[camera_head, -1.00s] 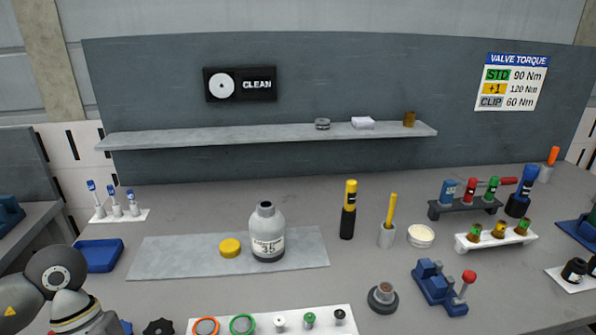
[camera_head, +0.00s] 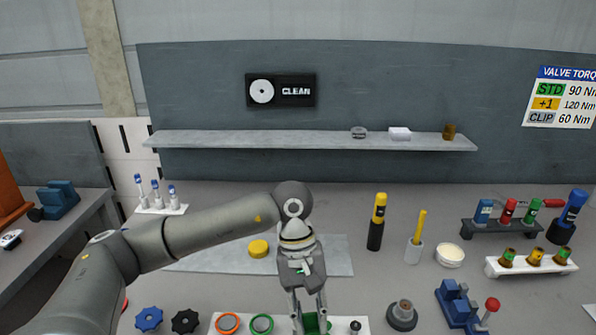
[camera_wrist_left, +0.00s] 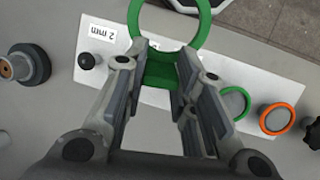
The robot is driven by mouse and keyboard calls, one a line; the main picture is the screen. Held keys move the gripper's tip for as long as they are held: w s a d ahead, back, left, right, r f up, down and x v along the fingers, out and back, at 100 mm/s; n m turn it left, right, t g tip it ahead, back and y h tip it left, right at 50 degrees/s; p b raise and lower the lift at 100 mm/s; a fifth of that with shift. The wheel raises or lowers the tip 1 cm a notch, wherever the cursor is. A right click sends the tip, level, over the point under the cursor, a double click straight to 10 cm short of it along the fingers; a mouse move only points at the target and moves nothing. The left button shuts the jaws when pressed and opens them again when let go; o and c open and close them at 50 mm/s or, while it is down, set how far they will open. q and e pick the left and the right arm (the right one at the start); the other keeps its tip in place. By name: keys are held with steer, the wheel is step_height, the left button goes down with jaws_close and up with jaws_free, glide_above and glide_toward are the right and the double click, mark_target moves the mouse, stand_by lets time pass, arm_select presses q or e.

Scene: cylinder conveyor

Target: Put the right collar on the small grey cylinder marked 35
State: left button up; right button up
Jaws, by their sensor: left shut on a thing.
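The small grey cylinder marked 35 shows only in the earlier head view; now my left arm and gripper hide it. My left gripper (camera_head: 310,312) is over the white strip at the front of the table. In the left wrist view the gripper (camera_wrist_left: 163,58) is shut on a green piece (camera_wrist_left: 160,74), with a large green ring (camera_wrist_left: 203,25) at the fingertips. The head view shows a bit of green between the fingers. A smaller green collar (camera_head: 262,324) and an orange collar (camera_head: 228,322) lie on the strip. My right gripper is out of view.
The white strip (camera_wrist_left: 122,66) carries a "2 mm" label and a black knob (camera_wrist_left: 90,61). A yellow cap (camera_head: 259,248) lies on the grey mat (camera_head: 340,262). A black-and-yellow bottle (camera_head: 376,222) and a round fitting (camera_head: 402,314) stand to the right.

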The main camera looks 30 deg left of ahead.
arm_select(q)
steer(key=w+a+r+n+t+y+p, duration=0.2)
steer(key=w+a+r+n+p, duration=0.55)
steer(key=n, duration=0.75)
steer(key=w+a+r+n+t+y+p, duration=0.15)
steer(key=w+a+r+n+p, duration=0.6)
steer(key=n, duration=0.75)
steer(key=shift+f+b, duration=2.35)
steer(key=shift+b, duration=0.45)
steer(key=shift+f, duration=0.15)
steer(key=shift+f+b, duration=0.9)
steer(key=shift+f, duration=0.4)
